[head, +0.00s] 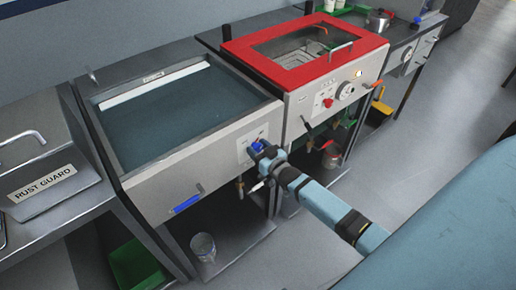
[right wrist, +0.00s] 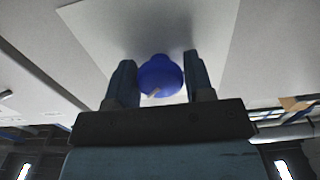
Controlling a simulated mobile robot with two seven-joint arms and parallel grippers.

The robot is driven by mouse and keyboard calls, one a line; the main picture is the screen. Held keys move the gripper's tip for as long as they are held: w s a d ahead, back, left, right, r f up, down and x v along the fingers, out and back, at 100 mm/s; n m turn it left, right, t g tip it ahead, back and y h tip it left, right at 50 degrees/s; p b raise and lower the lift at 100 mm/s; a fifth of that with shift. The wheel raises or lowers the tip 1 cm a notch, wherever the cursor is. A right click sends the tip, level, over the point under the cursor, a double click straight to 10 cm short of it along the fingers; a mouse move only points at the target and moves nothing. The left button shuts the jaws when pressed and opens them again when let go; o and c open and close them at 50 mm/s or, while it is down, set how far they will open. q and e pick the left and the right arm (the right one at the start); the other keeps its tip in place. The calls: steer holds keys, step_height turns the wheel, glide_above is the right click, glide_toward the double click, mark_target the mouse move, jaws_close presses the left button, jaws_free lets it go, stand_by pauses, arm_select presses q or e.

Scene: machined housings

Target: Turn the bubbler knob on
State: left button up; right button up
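The blue knob (right wrist: 160,77) is on a pale plate on the front panel of the left tank. In the right wrist view it sits between the two fingers of my right gripper (right wrist: 160,82), with no clear gap on either side. A pale pointer mark shows on its lower part, slanting toward the lower left. In the head view my right gripper (head: 258,150) is at this panel and hides most of the knob. My left gripper is not in view.
The left tank (head: 277,104) holds blue-green liquid. A blue-handled lever (head: 186,204) sticks out from its front. A red-topped tank (head: 262,61) with a red knob (head: 327,102) stands to the right.

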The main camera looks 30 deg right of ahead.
steer(key=o, duration=0.3)
steer(key=s+d, duration=0.1)
steer(key=s, duration=1.2)
steer(key=shift+s, duration=0.4)
